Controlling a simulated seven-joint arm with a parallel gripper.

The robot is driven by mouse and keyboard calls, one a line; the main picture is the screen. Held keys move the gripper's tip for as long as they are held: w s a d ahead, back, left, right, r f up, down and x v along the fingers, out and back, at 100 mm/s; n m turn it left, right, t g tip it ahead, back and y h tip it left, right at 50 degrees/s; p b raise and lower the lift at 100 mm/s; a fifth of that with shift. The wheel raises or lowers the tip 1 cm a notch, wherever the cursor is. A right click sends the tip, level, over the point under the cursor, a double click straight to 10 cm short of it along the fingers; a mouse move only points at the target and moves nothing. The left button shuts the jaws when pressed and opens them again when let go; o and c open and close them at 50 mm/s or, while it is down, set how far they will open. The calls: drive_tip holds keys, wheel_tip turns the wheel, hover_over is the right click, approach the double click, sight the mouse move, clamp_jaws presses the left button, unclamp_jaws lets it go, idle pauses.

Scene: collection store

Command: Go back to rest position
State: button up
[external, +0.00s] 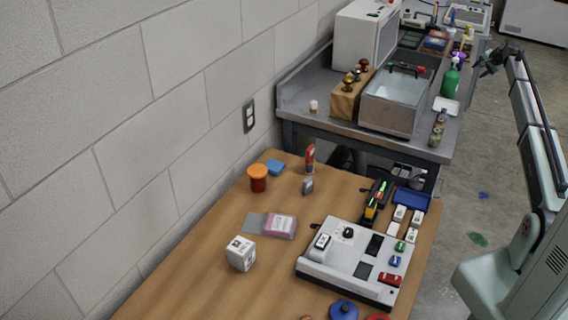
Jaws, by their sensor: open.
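My gripper (484,71) is at the end of my raised arm, at the upper right of the external view. It is dark and small in the picture, and its fingers are hard to make out. It looks open, with nothing visible in it. In the picture it lies just right of the green bottle (450,82) on the metal bench; whether they are close in depth I cannot tell. My arm stands upright at the right, bent at the top toward the bench.
A wooden table (200,270) holds a white device (340,268), a white cube (241,252), an orange-lidded jar (258,178) and a blue tray (411,199). Behind it, a metal bench (300,95) carries a clear-topped tank (395,100) and a white cabinet (362,40). Floor is open at right.

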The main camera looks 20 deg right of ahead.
drive_tip(key=s+a+f+n+g, duration=0.1)
drive_tip(key=s+f, duration=0.4)
drive_tip(key=f, duration=0.5)
drive_tip(key=s+a+f+n+g, duration=0.1)
drive_tip(key=s+f, duration=0.5)
drive_tip(key=f, duration=0.4)
drive_tip(key=s+a+f+n+g+y, duration=0.1)
drive_tip(key=s+a+f+g, duration=0.1)
drive_tip(key=s+a+f, duration=0.45)
drive_tip(key=s+a+f+n+g, duration=0.1)
drive_tip(key=s+a+f+n, duration=0.15)
drive_tip(key=a+f, duration=0.7)
drive_tip(key=s+a+f+g+y, duration=0.1)
drive_tip(key=s+a+f+g, duration=0.1)
drive_tip(key=s+a+f, duration=0.45)
drive_tip(key=s+a+f+n+g, duration=0.2)
drive_tip(key=s+a+f, duration=0.35)
drive_tip(key=s, duration=0.35)
drive_tip(key=s+a+f+n+g, duration=0.2)
drive_tip(key=s+a+f, duration=0.2)
drive_tip(key=s+a, duration=0.3)
drive_tip(key=s+a+f+n+g, duration=0.1)
drive_tip(key=s+a+f, duration=0.35)
drive_tip(key=s, duration=0.55)
drive_tip(key=s+a+n+g+h, duration=0.1)
drive_tip(key=s+a+n+g, duration=0.1)
drive_tip(key=s, duration=1)
drive_tip(key=shift+s+a+n+g+h, duration=0.2)
drive_tip(key=shift+a+n+g+h, duration=0.15)
drive_tip(key=shift+a, duration=0.25)
